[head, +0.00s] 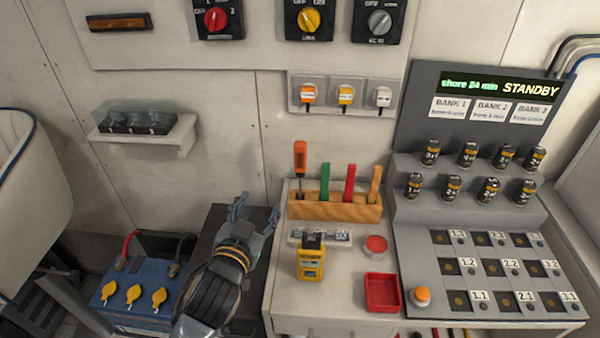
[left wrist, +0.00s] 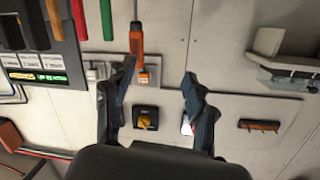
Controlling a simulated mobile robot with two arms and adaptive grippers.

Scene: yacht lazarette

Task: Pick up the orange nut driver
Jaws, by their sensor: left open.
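The orange nut driver (head: 300,156) stands upright in the left end of a wooden rack (head: 335,208), its orange handle at the top and a dark shaft below. In the left wrist view the orange nut driver (left wrist: 136,40) shows near the tip of one finger, with its lower end cut off by the frame edge. My left gripper (head: 257,207) is open, to the left of the rack and below the handle in the head view. In the left wrist view my left gripper (left wrist: 160,72) has nothing between its fingers. My right gripper is not in view.
Green (head: 325,182), red (head: 350,182) and wooden (head: 375,184) handles stand in the same rack. A yellow meter (head: 311,262), a red tray (head: 382,293) and a red button (head: 376,245) are in front. A blue battery (head: 135,290) sits at lower left.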

